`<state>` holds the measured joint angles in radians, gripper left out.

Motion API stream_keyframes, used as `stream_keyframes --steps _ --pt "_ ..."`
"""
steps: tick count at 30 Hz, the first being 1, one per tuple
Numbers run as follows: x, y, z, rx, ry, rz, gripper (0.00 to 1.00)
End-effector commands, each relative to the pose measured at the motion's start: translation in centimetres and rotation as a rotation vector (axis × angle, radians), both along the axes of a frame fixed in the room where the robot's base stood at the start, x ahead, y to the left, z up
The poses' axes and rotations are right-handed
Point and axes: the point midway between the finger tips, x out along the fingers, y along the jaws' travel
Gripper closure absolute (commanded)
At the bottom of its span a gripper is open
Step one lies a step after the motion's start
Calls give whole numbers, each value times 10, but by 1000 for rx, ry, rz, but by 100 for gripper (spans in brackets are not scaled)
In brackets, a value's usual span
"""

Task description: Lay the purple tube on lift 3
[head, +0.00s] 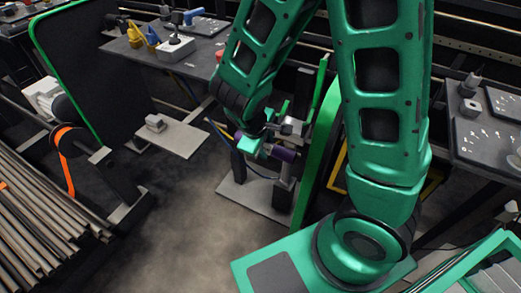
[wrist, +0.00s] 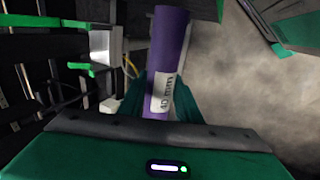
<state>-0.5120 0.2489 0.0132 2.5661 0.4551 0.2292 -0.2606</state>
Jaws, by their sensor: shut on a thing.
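The purple tube (head: 284,153) shows in the head view beside the green fingers of my gripper (head: 262,147), above a grey base plate with dark posts. In the wrist view, the tube (wrist: 170,45) runs up the picture with a white label. The green fingers of my gripper (wrist: 161,88) lie on both sides of it, shut on it. No lift number is readable. The stand (head: 243,200) below the tube may be a lift, but I cannot tell which. My arm and fingers hide part of the tube and stand.
A bench (head: 190,50) with yellow and blue items stands at the back. A low grey plate (head: 170,136) with a small block is to the left. Several long bars (head: 35,225) fill the lower left. A green upright frame (head: 313,150) stands close right of the tube. Floor is clear at lower middle.

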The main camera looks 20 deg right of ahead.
Motion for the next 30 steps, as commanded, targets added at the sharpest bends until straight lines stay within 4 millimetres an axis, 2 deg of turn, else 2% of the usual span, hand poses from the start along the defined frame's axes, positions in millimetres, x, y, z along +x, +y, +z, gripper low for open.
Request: stream_keyframes --steps 30 --pt "43 -54 -2 0 -2 0 96"
